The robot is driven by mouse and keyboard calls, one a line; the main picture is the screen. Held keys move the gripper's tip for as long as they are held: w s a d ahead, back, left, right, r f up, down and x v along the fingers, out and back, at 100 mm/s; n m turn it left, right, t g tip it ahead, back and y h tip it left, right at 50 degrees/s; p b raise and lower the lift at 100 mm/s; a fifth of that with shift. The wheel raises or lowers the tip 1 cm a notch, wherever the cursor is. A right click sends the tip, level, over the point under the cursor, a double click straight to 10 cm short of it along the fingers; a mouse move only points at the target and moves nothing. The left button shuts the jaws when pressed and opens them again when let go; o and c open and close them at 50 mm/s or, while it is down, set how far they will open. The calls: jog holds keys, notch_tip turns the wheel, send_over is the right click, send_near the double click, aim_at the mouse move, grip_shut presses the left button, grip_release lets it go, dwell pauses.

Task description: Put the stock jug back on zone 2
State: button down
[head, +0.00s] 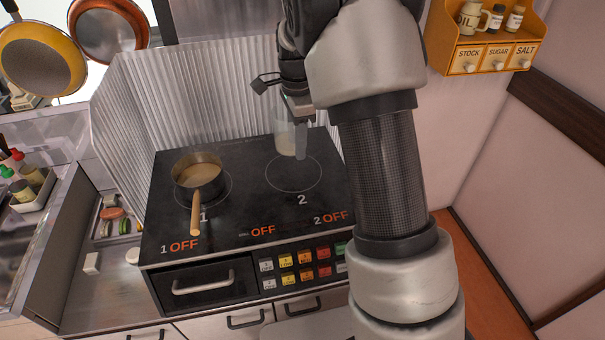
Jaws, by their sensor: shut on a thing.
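The stock jug (283,139) is a pale, see-through jug with its handle toward the right. It is upright at the back of the cooktop, just behind the ring of zone 2 (294,187). I cannot tell whether its base touches the surface or is slightly above it. My gripper (299,112) is above the jug and shut on it; the fingertips are small and partly hidden. The zone 2 ring is empty in its front part, with the number 2 in front of it.
A saucepan (196,172) of brown liquid stands on zone 1, its wooden handle toward the front. A corrugated metal screen (190,100) borders the cooktop behind and at left. An orange shelf (485,50) with a jar labelled OIL and bottles hangs at upper right.

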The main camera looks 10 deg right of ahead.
jog(key=shift+w+d+f+m, duration=0.1)
jog(key=shift+w+f+m, duration=0.1)
jog(key=shift+m, duration=0.1)
notch_tip(320, 180, down, 10)
jog(key=shift+r+b, duration=0.2)
jog(key=shift+b, duration=0.55)
jog(key=shift+f, duration=0.2)
jog(key=c, duration=1.1)
grip_release()
jog(key=shift+r, duration=0.1)
